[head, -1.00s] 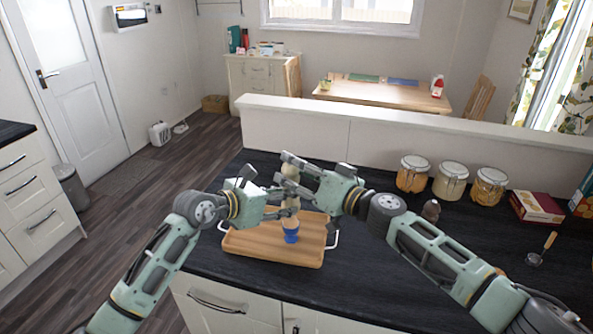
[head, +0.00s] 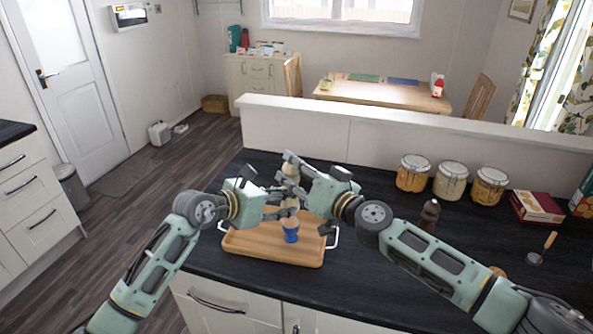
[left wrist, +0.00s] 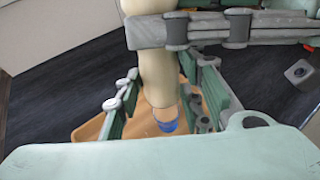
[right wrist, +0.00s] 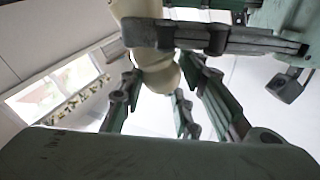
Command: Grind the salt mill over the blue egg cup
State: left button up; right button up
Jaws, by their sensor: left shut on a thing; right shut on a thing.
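The pale cream salt mill (head: 290,171) stands roughly upright over the tray. My left gripper (head: 283,207) is shut around its lower body, which shows in the left wrist view (left wrist: 157,78). My right gripper (head: 295,182) is shut around its upper part, whose rounded knob shows in the right wrist view (right wrist: 162,76). The blue egg cup (head: 290,236) stands on the wooden tray (head: 265,248), directly under the mill. It shows just below the mill's lower end in the left wrist view (left wrist: 166,126). I cannot tell the gap between them, and the cup's inside is hidden.
A dark brown mill (head: 430,213) stands on the black counter to the right. Several lidded jars (head: 450,182) line the back, near a red box (head: 537,207). A low white wall (head: 400,137) bounds the counter behind. The counter's front right is under my right arm.

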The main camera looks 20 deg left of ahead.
jog(key=shift+s+a+r+m+t+h, duration=0.1)
jog(key=shift+s+a+m+t+h, duration=0.15)
jog(key=shift+m+t, duration=0.2)
jog(key=shift+s+m+t+h, duration=0.2)
jog(key=shift+m+t+h, duration=0.85)
jog(key=shift+t+h, duration=0.1)
jog(key=shift+f, duration=0.2)
jog(key=o, duration=1.1)
jog(key=shift+d, duration=0.1)
jog(key=shift+s+d, duration=0.35)
jog(key=v, duration=1.1)
jog(key=shift+r, duration=0.1)
jog(key=shift+w+r, duration=0.1)
